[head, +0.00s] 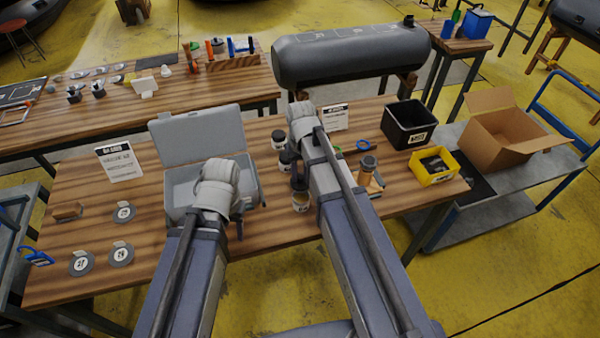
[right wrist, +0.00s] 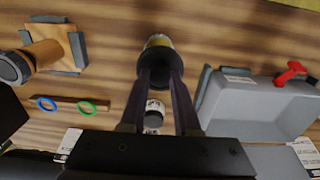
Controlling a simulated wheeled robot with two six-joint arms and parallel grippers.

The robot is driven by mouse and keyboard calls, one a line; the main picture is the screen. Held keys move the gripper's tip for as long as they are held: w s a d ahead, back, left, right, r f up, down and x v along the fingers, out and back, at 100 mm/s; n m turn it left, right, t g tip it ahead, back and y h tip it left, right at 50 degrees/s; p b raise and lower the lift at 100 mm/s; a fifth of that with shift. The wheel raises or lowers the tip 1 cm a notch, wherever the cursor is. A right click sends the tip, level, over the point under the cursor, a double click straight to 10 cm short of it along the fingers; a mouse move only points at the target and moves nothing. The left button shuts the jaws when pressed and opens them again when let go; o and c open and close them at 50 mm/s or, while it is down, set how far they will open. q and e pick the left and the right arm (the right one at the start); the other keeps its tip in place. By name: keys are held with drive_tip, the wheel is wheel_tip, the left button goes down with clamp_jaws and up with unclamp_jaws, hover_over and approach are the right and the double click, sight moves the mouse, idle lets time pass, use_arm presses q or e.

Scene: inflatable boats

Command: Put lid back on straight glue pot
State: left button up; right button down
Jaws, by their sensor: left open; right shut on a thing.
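The nearest glue pot (head: 301,203) stands on the wooden table, right of the grey toolbox. It also shows in the right wrist view (right wrist: 158,41). My right gripper (right wrist: 162,72) is shut on a dark round lid (right wrist: 160,62) at this pot's mouth. The fingers hide part of it, and I cannot tell whether the lid is seated or just above. Two more dark-topped pots stand behind: a middle one (head: 285,160) and a far one (head: 279,140). My left gripper (head: 239,226) is open, near the toolbox's front right corner, mostly hidden by its wrist.
The open grey toolbox (head: 180,200) stands left of the pots. A wooden stand with a dark-topped cylinder (head: 369,172) is to the right. A black bin (head: 405,124) and a yellow bin (head: 433,167) are farther right. Numbered discs (head: 122,253) lie at the left.

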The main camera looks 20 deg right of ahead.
sight(301, 187)
drive_tip(key=shift+d+f, duration=0.2)
drive_tip(key=shift+a+f+b, duration=0.15)
drive_tip(key=shift+f+b, duration=0.55)
drive_tip(key=shift+b, duration=0.15)
wheel_tip(301, 187, down, 5)
drive_tip(key=b, duration=0.4)
drive_tip(key=shift+r+b, duration=0.15)
drive_tip(key=shift+b, duration=0.2)
idle(0.9)
drive_tip(key=c, duration=0.6)
unclamp_jaws()
drive_tip(key=shift+o, duration=0.4)
drive_tip(key=o, duration=0.4)
drive_tip(key=shift+o, duration=0.2)
